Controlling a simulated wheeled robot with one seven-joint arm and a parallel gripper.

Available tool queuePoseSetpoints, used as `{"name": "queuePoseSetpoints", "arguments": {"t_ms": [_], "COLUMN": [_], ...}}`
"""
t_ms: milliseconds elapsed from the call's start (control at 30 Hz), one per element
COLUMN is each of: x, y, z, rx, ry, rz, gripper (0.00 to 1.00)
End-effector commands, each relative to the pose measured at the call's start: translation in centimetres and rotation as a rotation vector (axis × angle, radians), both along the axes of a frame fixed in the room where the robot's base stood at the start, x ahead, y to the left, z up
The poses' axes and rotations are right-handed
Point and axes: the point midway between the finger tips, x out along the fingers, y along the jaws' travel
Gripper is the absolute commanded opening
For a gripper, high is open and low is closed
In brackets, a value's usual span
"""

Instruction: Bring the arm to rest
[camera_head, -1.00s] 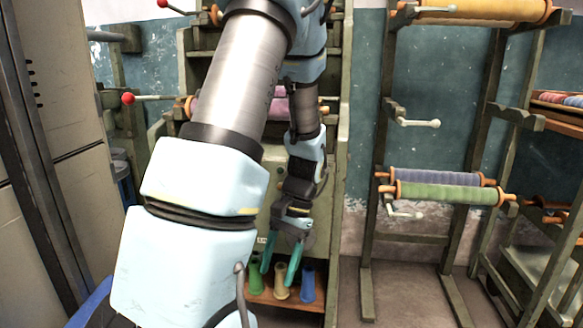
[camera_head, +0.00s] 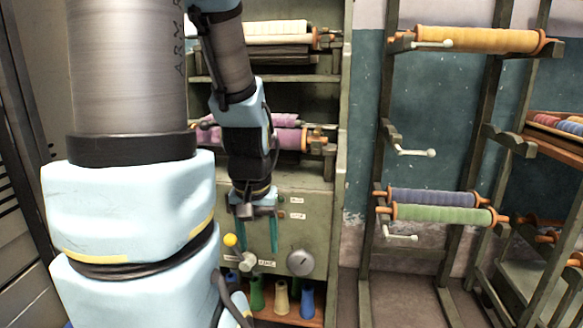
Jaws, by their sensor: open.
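My gripper (camera_head: 258,233) has two teal fingers and hangs pointing down in front of the grey-green machine panel. Its fingers are apart and nothing shows between them. My arm fills the left part of the picture and hides much of what lies behind it. The gripper is above the small shelf of cones and apart from them in the picture.
A green cone (camera_head: 257,294), a cream cone (camera_head: 281,298) and a blue cone (camera_head: 307,300) stand on the low shelf. The panel bears a round dial (camera_head: 300,263) and a yellow-tipped lever (camera_head: 231,241). A rack with an orange roll (camera_head: 478,39), a purple roll (camera_head: 433,198) and a green roll (camera_head: 443,214) stands right.

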Motion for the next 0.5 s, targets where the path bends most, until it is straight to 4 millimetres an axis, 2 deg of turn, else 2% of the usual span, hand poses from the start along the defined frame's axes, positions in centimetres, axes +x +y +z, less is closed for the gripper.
{"name": "queuePoseSetpoints", "arguments": {"t_ms": [33,200,333,500], "x": [0.0,0.0,0.0,0.0], "y": [0.0,0.0,0.0,0.0], "z": [3.2,8.5,11.7,13.8], "rx": [0.0,0.0,0.0,0.0], "ry": [0.0,0.001,0.001,0.001], "rz": [0.0,-0.001,-0.001,-0.001], "gripper": [0.64,0.64,0.64,0.64]}}
